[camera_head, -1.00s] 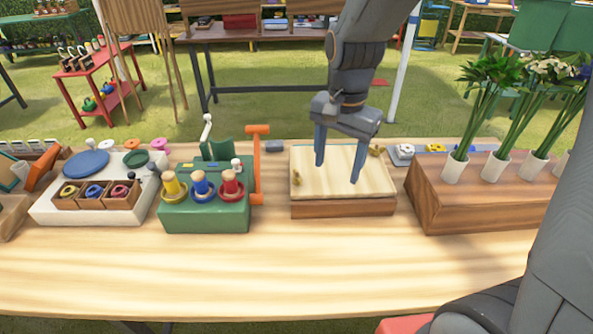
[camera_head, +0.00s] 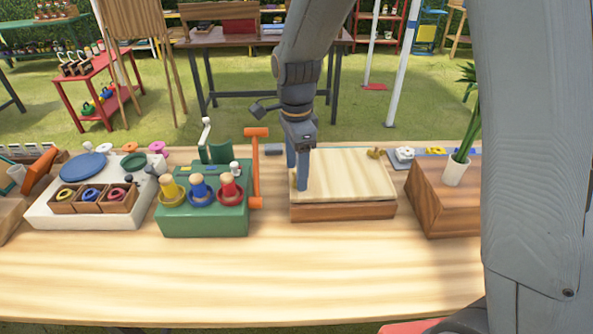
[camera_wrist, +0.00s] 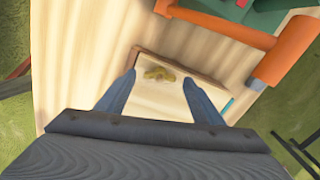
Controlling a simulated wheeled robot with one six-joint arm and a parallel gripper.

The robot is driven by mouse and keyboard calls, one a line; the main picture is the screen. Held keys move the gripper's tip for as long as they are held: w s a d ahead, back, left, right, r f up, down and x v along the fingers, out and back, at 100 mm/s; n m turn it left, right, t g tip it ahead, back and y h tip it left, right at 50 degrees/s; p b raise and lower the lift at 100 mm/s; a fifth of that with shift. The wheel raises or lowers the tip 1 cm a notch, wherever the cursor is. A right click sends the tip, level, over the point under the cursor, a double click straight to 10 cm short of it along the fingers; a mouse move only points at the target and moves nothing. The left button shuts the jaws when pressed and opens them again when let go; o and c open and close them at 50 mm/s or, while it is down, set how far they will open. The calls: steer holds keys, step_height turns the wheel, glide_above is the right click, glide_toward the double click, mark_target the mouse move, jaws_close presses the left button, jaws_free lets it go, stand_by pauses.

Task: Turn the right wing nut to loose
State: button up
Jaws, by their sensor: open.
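The flower press, a pale wooden board on a brown wooden base (camera_head: 345,209), stands on the table. A brass wing nut (camera_head: 376,153) sits at the board's right end in the head view, apart from my gripper. My gripper (camera_head: 297,177) is open, pointing down over the board's left end. In the wrist view, a brass wing nut (camera_wrist: 160,75) lies between and beyond the open fingers of my gripper (camera_wrist: 159,80), with nothing held. In the head view the left-end wing nut is hidden behind the fingers.
A wooden block (camera_head: 440,200) with a potted plant stands right. The table's front is clear.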

steer(key=shift+f, duration=0.7)
steer(key=c, duration=1)
steer(key=shift+c, duration=0.2)
